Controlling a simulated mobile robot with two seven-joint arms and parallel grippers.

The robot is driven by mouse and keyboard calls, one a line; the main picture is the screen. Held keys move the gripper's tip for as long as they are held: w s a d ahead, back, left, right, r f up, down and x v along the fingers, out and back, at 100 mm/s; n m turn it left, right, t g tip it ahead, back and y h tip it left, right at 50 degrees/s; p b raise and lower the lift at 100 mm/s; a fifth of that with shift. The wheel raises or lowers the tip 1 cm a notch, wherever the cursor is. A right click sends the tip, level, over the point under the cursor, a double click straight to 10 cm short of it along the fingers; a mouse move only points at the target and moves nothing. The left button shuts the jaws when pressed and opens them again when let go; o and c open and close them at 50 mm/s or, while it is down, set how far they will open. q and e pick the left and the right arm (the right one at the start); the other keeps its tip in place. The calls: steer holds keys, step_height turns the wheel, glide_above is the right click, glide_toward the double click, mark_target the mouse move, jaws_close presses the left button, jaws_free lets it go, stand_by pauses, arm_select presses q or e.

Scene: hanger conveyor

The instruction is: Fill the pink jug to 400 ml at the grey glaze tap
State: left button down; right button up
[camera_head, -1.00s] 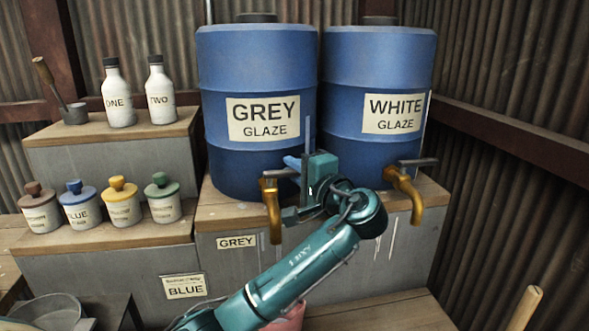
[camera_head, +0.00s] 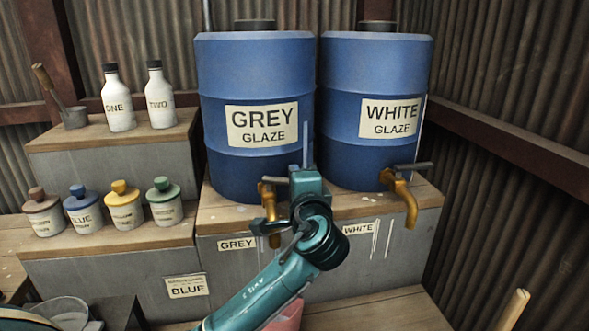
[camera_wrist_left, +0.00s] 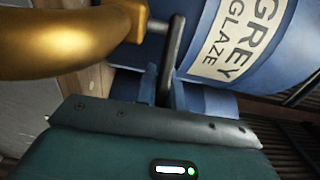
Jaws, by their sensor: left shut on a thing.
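The grey glaze tap (camera_head: 272,222) is brass with a dark lever, on the blue barrel (camera_head: 262,80) labelled GREY GLAZE. My left gripper (camera_head: 291,180) is at this lever, its fingers largely hidden behind its own body in the head view. In the left wrist view the dark lever (camera_wrist_left: 172,50) stands between the fingers of my gripper (camera_wrist_left: 164,92), shut on it. The brass tap (camera_wrist_left: 75,45) is beside them. The pink jug (camera_head: 286,317) shows only as a pink patch behind my left forearm, low in the picture. Its fill is hidden. My right gripper is not in view.
The WHITE GLAZE barrel (camera_head: 375,75) with its own brass tap (camera_head: 405,203) stands close at the right. Lidded jars (camera_head: 122,208) and bottles (camera_head: 160,98) stand on the left steps. A wooden handle (camera_head: 512,310) rises at the lower right. Open plank (camera_head: 375,315) shows below the taps.

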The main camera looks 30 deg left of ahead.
arm_select(q)
steer(key=shift+s+d+m+t+h+p, duration=0.1)
steer(key=shift+s+m+t+h+p, duration=0.1)
steer(key=shift+m+t+h, duration=0.15)
steer(key=shift+s+d+m+t+h+p, duration=0.15)
steer(key=shift+m+h, duration=0.1)
steer(key=shift+h, duration=0.2)
steer(key=shift+w, duration=0.1)
steer(key=c, duration=1.5)
jaws_free()
steer(key=b+v, duration=0.1)
steer(key=v, duration=1.2)
steer(key=shift+c, duration=0.2)
